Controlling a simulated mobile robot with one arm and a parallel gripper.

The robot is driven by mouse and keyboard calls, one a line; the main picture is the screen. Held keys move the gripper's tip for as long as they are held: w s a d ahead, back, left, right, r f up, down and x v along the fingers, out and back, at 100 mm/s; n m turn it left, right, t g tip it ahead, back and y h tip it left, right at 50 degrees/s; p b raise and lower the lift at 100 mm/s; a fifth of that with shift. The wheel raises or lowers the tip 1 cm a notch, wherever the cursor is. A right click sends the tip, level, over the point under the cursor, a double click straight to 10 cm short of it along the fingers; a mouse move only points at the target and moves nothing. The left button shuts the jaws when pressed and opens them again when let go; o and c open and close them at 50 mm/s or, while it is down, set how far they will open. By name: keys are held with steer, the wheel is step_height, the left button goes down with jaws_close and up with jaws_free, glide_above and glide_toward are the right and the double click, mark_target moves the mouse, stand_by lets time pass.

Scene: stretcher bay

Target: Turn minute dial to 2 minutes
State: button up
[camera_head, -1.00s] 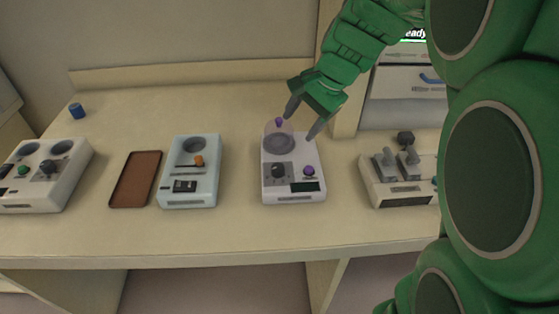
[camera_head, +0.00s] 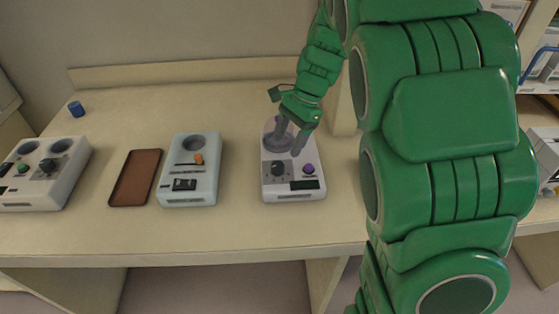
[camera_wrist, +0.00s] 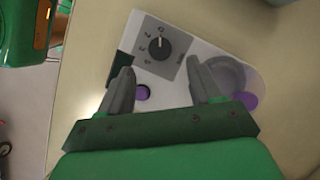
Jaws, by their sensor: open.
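The minute dial (camera_head: 278,169) is a round black knob on a dark square plate, on the front left of a white device (camera_head: 267,187). My gripper (camera_head: 287,145) is open and empty above the back of the device, behind the dial. In the wrist view its two fingers (camera_wrist: 165,88) are spread, with the dial beyond their tips and not between them. A purple button (camera_head: 309,169) sits right of the dial, above a dark display (camera_head: 304,185).
A round clear-lidded well is at the device's back, partly hidden by my gripper. A pale device (camera_head: 190,190) with an orange knob, a brown tray (camera_head: 134,178) and another device (camera_head: 45,190) stand left. The table front is clear.

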mark_target(278, 165)
steer(key=x, duration=0.7)
steer(key=shift+f, duration=0.1)
steer(key=shift+c, duration=0.5)
steer(key=c, duration=0.9)
